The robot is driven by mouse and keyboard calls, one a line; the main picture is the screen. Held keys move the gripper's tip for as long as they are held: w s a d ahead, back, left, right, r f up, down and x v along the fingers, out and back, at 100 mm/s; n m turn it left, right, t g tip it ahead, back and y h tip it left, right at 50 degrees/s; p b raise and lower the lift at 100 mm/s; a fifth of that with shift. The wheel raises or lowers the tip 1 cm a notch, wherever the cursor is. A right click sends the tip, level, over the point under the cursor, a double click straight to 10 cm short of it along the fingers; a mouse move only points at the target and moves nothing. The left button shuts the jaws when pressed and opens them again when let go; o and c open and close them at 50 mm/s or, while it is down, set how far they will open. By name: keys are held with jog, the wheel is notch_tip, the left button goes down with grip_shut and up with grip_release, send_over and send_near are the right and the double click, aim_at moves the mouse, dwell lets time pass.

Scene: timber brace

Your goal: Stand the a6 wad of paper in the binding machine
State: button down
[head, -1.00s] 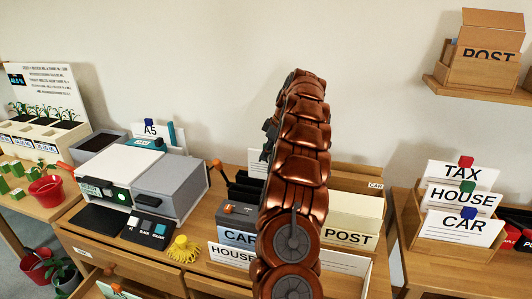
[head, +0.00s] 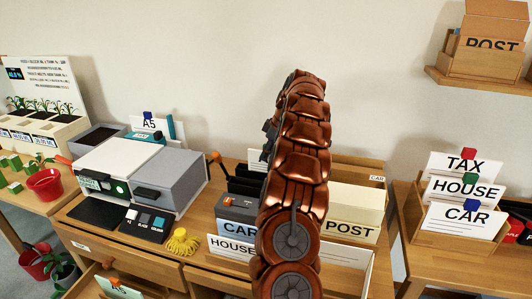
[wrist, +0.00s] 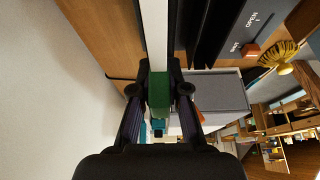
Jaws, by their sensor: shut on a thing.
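My gripper (wrist: 160,100) is shut on a green block (wrist: 160,88) in the wrist view. A narrow white edge (wrist: 156,35) runs up from the block, seemingly the wad held edge-on; its size label is not readable. In the head view my arm hides the gripper, and part of a white lined sheet (head: 256,160) shows beside the arm. A black slotted unit (head: 242,180) with an orange-tipped lever (head: 214,158), probably the binding machine, stands left of the arm. Black slotted walls (wrist: 205,35) lie right beside the white edge in the wrist view. Contact cannot be told.
A grey and white printer (head: 168,178) stands left on the desk, with a yellow tassel-like thing (head: 183,242) before it. HOUSE (head: 232,247), CAR and POST (head: 350,228) trays crowd the desk around my arm. A divider rack (head: 460,243) stands right. An open drawer lies in front.

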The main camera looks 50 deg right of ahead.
jog(key=shift+f+b, duration=0.6)
jog(key=shift+f, duration=0.4)
jog(key=c, duration=1.1)
grip_release()
jog(key=shift+o, duration=0.4)
jog(key=o, duration=0.4)
jog(key=shift+r, duration=0.1)
